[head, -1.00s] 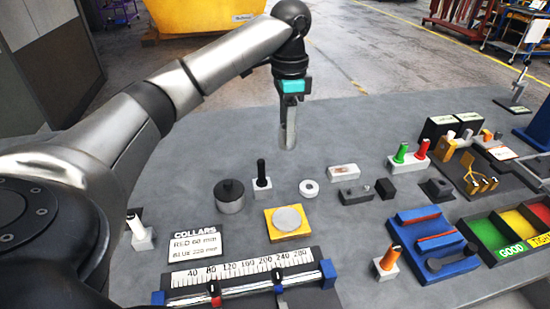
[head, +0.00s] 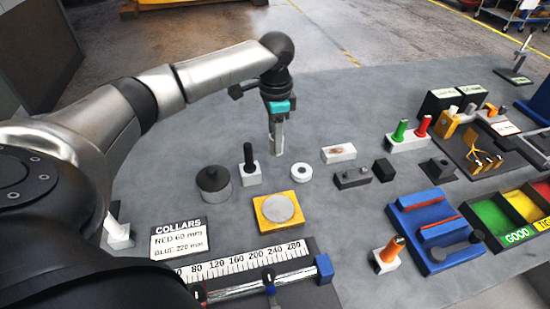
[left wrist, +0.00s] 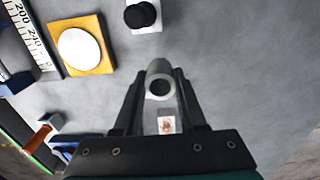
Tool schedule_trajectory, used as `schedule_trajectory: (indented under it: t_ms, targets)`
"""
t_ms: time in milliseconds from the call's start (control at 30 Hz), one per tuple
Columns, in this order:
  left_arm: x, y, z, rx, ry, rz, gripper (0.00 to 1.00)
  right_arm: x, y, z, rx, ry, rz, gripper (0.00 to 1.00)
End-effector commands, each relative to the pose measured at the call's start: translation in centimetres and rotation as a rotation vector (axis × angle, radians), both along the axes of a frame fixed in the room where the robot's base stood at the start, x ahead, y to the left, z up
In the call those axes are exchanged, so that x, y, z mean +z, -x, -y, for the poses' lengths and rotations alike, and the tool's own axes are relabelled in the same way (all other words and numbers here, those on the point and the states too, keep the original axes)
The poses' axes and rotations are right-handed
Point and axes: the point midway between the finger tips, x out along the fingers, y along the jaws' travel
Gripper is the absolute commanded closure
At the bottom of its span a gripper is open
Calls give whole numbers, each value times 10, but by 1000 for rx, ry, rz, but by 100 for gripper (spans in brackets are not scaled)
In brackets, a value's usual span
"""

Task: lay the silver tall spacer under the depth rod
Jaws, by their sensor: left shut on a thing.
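My left gripper (head: 277,139) is shut on a silver hollow cylinder, which looks like the tall spacer (head: 276,146). In the left wrist view the spacer (left wrist: 160,79) shows its round open end between the two fingers (left wrist: 160,100). The gripper hangs over the grey table, behind the white ring and the black-knobbed white block. I cannot tell whether the spacer touches the table. A stand with a thin tilted rod (head: 523,50) is at the far right back; I cannot tell whether this is the depth rod. My right gripper is not in view.
A white ring (head: 301,172), a black-knobbed white block (head: 250,172), a dark round weight (head: 213,184) and a yellow plate (head: 263,206) stand nearby. A gold-armed fixture (head: 452,122) and blue tray (head: 423,253) are at right. The table behind the gripper is clear.

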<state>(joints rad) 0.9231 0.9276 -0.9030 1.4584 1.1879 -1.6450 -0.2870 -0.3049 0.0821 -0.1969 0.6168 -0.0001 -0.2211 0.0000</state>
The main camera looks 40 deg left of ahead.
Motion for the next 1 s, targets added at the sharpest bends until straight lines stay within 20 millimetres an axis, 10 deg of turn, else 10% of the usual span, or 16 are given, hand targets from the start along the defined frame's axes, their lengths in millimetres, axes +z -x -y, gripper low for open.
schedule_trajectory:
  t_ms: [500,900,933,1000]
  targets:
    - [-65,0,0,0,0,0,100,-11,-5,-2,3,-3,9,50]
    - [-68,0,0,1,1,1,100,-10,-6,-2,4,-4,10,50]
    - [-68,0,0,1,0,1,57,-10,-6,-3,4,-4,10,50]
    - [-68,0,0,1,0,1,49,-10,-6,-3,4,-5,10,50]
